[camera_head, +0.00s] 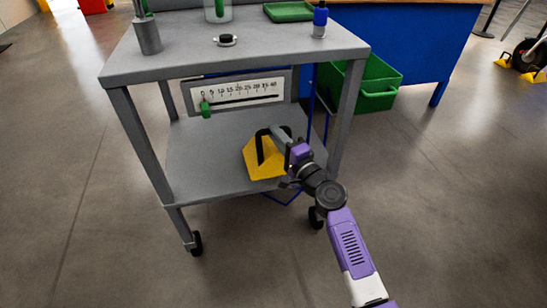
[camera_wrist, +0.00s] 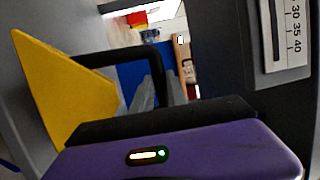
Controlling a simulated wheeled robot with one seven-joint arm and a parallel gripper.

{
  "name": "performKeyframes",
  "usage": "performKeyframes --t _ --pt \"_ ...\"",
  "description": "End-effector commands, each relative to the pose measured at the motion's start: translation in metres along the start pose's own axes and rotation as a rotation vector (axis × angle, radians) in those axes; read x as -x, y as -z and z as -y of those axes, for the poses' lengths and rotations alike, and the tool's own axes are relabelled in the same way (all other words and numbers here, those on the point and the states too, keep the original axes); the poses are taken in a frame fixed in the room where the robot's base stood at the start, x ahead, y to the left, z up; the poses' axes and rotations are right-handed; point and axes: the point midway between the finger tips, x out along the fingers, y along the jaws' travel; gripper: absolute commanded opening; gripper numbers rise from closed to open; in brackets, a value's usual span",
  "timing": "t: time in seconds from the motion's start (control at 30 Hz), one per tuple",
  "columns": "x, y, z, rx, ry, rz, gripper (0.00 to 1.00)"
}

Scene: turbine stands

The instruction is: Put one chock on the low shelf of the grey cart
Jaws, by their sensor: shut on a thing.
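The yellow chock (camera_head: 258,160) with a dark handle is at the low shelf (camera_head: 200,150) of the grey cart (camera_head: 115,75), near the shelf's front right. It seems to rest on the shelf, but its underside contact is hard to see. My gripper (camera_head: 284,143) reaches in from the right, beneath the cart's top, and is shut on the chock's handle. In the wrist view the yellow chock (camera_wrist: 65,85) fills the left side, and its dark handle arches over beside my gripper's grey fingers (camera_wrist: 150,95).
A scale panel (camera_head: 235,92) with a green slider stands at the back of the low shelf. The cart's top holds a blue bottle (camera_head: 320,20), a black knob (camera_head: 226,40) and a grey holder (camera_head: 148,36). A green bin (camera_head: 378,88) is behind right. The shelf's left part is clear.

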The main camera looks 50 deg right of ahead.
Motion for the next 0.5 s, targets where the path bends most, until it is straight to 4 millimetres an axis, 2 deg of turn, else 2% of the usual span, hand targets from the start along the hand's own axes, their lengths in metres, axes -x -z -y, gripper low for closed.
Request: performKeyframes --t 0.03,0.27,0.5 --pt "0.001 0.0 -0.01 -0.001 0.002 -0.001 0.0" --pt "0.002 0.0 -0.021 -0.001 -0.001 -0.001 0.0" --pt "0.006 -0.001 -0.048 0.0 -0.002 -0.001 0.0"
